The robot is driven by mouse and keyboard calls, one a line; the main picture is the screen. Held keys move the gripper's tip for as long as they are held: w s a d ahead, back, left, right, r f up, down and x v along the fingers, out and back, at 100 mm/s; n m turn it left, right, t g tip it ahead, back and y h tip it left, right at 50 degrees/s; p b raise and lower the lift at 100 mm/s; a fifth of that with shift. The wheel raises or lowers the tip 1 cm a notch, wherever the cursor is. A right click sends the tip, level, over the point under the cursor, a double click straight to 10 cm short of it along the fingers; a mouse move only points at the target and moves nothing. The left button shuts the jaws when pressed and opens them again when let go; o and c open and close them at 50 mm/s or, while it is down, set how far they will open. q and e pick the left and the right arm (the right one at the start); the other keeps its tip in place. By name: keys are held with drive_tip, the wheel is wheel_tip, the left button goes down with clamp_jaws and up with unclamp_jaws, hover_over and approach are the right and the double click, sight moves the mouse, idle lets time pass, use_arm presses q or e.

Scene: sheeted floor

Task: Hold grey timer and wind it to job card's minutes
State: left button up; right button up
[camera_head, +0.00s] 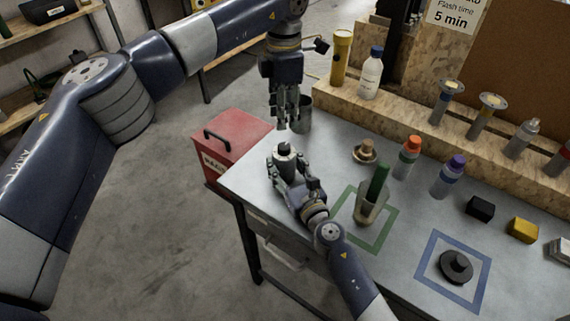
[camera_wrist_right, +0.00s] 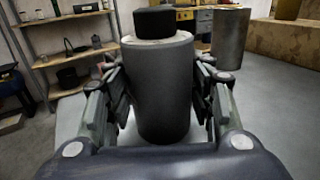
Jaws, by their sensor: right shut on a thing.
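The grey timer (camera_wrist_right: 158,85) is a dark grey upright cylinder with a black knob (camera_wrist_right: 154,22) on top. My right gripper (camera_wrist_right: 160,105) is shut around its sides; in the head view the timer's top (camera_head: 284,149) shows at the table's left end, the rest mostly hidden by the gripper. My left gripper (camera_head: 289,127) hangs above the timer, fingers pointing down and a little apart, with nothing seen between them. It is not touching the knob as far as I can tell. The job card (camera_head: 453,16) at the top reads "Flash time 5 min".
A metal cup (camera_head: 304,115) stands close behind the left gripper. A red box (camera_head: 232,150) is left of the table. A green-handled tool stands in a cup (camera_head: 371,207) on the green square, right of my right gripper. Bottles and a black round item (camera_head: 456,267) stand farther right.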

sight(284, 146)
use_arm(q)
drive_tip(key=o, duration=0.3)
wheel_tip(284, 146, down, 10)
drive_tip(key=n, duration=1)
drive_tip(key=shift+r, duration=0.25)
drive_tip(key=shift+c, duration=0.3)
drive_tip(key=c, duration=1)
